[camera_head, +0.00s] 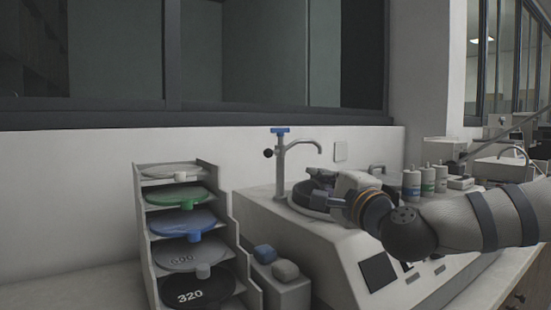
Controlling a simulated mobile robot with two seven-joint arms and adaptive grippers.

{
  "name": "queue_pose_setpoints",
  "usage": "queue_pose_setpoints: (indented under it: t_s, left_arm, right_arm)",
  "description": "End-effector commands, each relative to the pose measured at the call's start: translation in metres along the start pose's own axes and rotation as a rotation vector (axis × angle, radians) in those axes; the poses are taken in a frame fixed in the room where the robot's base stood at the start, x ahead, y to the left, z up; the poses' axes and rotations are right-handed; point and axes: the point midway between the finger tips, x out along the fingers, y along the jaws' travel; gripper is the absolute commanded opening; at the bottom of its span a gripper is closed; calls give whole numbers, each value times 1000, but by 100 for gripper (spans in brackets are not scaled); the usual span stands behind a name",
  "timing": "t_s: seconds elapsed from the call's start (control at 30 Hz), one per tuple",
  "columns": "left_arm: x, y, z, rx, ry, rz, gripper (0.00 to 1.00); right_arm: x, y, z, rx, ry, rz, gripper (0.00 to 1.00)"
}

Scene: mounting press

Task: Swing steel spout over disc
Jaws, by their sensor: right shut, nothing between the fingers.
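The steel spout (301,144) stands at the back left of the grey machine, with an upright post, a blue top and a dark knob on its left side. Its arm reaches to the right and its tip bends down, above and behind my right gripper. The disc sits in a dark round bowl (299,207) on the machine top; my gripper hides most of it. My right gripper (316,190) comes in from the right, over the bowl, fingers pointing left. It is shut and empty, apart from the spout in the picture. My left gripper is not in view.
A rack (146,238) of colored and numbered discs stands at the left. A small grey box (286,294) with blue and grey blocks is in front of the machine. Several bottles (427,181) stand behind my right arm. A wall and window close off the back.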

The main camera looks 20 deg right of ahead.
Motion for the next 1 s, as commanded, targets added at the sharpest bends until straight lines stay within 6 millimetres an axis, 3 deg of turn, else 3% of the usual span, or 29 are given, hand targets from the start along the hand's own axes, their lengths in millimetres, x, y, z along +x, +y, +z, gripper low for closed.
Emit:
queue_pose_setpoints:
  t_s: [0.43, 0.5, 0.7, 1.0]
  left_arm:
    - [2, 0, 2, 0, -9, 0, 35]
    - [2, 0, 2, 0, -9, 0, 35]
    - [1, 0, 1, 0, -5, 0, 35]
    - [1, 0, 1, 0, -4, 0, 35]
  right_arm:
    - [94, 4, -1, -2, 4, 4, 0]
    - [104, 3, 8, -3, 0, 4, 0]
    - [121, 1, 25, 1, 2, 1, 0]
    - [124, 2, 28, 3, 3, 2, 0]
